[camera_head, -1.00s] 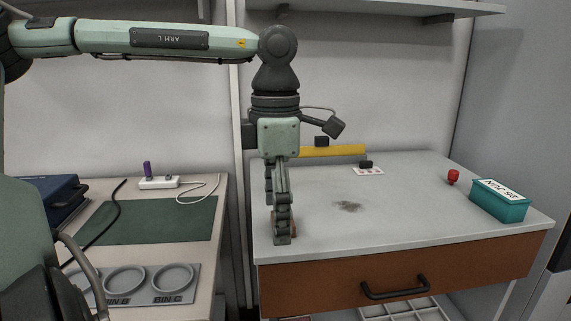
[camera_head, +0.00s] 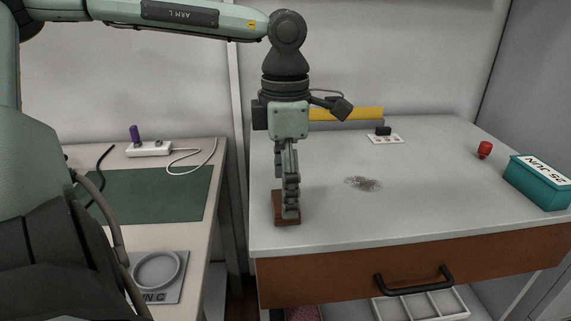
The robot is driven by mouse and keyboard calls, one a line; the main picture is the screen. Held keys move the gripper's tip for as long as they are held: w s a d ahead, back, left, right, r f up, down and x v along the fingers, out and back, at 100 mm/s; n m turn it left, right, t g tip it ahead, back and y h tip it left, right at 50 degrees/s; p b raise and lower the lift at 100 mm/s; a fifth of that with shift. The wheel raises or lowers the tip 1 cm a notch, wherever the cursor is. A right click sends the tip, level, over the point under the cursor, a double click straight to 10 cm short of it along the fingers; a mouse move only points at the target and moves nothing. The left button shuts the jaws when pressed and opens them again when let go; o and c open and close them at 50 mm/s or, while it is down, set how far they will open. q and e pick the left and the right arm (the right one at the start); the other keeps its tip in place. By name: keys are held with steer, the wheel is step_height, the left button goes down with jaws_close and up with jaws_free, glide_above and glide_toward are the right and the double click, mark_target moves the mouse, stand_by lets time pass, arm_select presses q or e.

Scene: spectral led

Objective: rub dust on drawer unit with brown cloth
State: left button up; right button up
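The drawer unit (camera_head: 330,230) has a pale grey top and a brown drawer front with a black handle. A grey-brown dust patch (camera_head: 363,184) lies on the top, near its middle. The brown cloth (camera_head: 279,204) is a small brown piece near the top's front left edge. My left gripper (camera_head: 291,212) points straight down onto it and hides part of it. Its fingers are seen edge-on, so I cannot tell whether they are closed on the cloth. The dust is apart from the gripper, to its right and slightly farther back. My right gripper is not in view.
A teal box (camera_head: 540,182) and a red knob-like item (camera_head: 485,149) stand at the right of the top. A small card (camera_head: 386,139) and a yellow bar (camera_head: 346,114) are at the back. A neighbouring bench (camera_head: 205,165) is at left, across a gap.

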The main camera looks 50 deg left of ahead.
arm_select(q)
steer(key=shift+f, duration=1.1)
steer(key=shift+c, duration=0.9)
steer(key=c, duration=0.9)
steer(key=o, duration=0.7)
steer(key=shift+r, duration=0.15)
